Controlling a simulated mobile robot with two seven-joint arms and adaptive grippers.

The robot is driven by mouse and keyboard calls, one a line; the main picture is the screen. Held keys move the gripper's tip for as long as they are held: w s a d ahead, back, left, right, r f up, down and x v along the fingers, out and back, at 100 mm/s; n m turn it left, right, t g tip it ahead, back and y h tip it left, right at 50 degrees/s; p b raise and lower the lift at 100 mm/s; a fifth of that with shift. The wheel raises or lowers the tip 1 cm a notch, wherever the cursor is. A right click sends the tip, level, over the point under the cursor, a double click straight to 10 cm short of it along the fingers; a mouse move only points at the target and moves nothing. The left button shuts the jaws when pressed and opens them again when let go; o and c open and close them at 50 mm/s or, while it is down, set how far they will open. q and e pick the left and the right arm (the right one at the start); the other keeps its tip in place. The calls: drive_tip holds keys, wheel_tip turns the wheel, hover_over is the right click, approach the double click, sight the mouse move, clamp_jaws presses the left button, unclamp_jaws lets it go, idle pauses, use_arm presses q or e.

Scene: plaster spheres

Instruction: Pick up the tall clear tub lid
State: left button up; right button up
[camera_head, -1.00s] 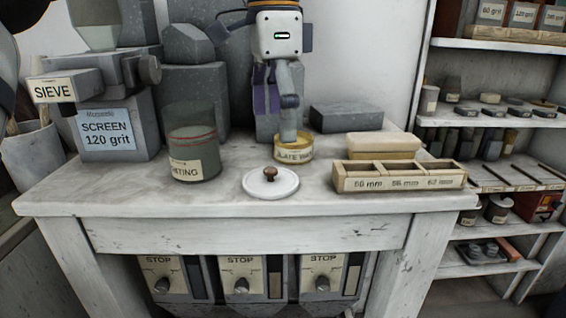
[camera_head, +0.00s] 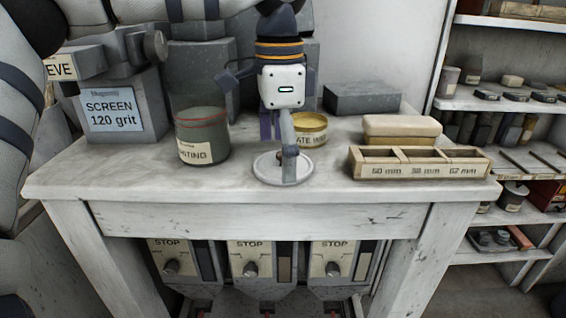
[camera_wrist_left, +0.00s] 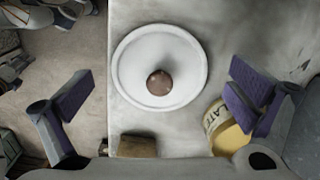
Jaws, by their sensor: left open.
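The lid (camera_head: 271,168) is a flat white disc with a brown round knob. It lies on the worktop near the front edge. In the left wrist view the lid (camera_wrist_left: 160,68) is centred, its knob towards the lower middle of the disc. The tall clear tub (camera_head: 203,138), with greyish-green contents, stands left of the lid. My right gripper is not in view.
A yellow labelled tin (camera_head: 310,130) stands close behind the lid, near one finger in the wrist view. A wooden divided tray (camera_head: 418,165) lies to the right, and the screen box (camera_head: 112,112) stands at left. The worktop's front edge (camera_head: 250,194) is near.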

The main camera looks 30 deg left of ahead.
use_arm(q)
drive_tip(key=shift+s, duration=0.1)
drive_tip(key=c, duration=1.6)
drive_tip(key=shift+f, duration=0.1)
drive_tip(key=shift+c, duration=0.4)
